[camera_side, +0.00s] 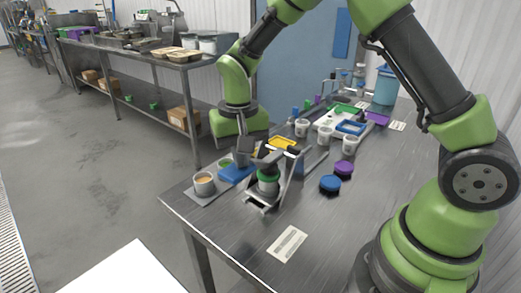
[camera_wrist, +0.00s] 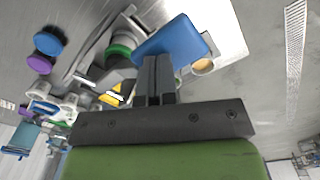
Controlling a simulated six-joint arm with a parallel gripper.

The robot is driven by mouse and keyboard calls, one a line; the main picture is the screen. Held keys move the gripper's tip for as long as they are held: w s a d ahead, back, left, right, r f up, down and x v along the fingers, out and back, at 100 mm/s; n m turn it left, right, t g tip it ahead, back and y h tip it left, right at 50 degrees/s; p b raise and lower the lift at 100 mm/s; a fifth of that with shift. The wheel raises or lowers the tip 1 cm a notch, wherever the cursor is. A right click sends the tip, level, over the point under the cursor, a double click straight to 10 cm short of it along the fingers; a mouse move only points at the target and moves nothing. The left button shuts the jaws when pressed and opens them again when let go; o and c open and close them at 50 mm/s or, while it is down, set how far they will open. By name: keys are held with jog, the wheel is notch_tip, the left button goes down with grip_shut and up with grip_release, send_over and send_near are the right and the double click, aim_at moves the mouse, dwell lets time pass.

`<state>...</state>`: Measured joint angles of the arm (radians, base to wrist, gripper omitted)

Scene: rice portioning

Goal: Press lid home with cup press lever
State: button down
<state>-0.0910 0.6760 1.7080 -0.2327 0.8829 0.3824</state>
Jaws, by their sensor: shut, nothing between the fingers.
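The cup press (camera_side: 289,183) stands near the table's front left corner, with its metal lever raised to a dark handle (camera_side: 292,150). A cup with a green lid (camera_side: 268,176) sits in the press; the green lid also shows in the wrist view (camera_wrist: 117,52). I cannot tell whether the lid is fully seated. My gripper (camera_wrist: 158,62) is shut and empty, its dark fingers together. In the side view my gripper (camera_side: 246,150) is above and just left of the press; whether it touches the press is unclear.
A rice-filled cup (camera_side: 204,184) and a blue block (camera_side: 236,173) are left of the press. Blue (camera_side: 330,184) and purple (camera_side: 344,168) lids lie to the right. White cups (camera_side: 324,136) and trays (camera_side: 351,127) are behind. The front table surface is mostly clear around a label (camera_side: 287,243).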

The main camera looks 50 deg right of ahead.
jog(key=shift+d+r, duration=0.15)
jog(key=shift+r, duration=1.45)
jog(key=shift+d+r, duration=0.1)
jog(key=shift+r, duration=1.45)
jog(key=shift+r, duration=0.1)
jog(key=s+r+t+y, duration=0.1)
jog(key=s+r+t, duration=0.2)
jog(key=s+r, duration=0.55)
jog(key=s+r+n+t+y, duration=0.1)
jog(key=s+t, duration=0.3)
jog(key=s, duration=0.6)
jog(key=shift+s+r+n, duration=0.35)
jog(key=shift+r+n, duration=0.15)
jog(key=shift+r, duration=0.1)
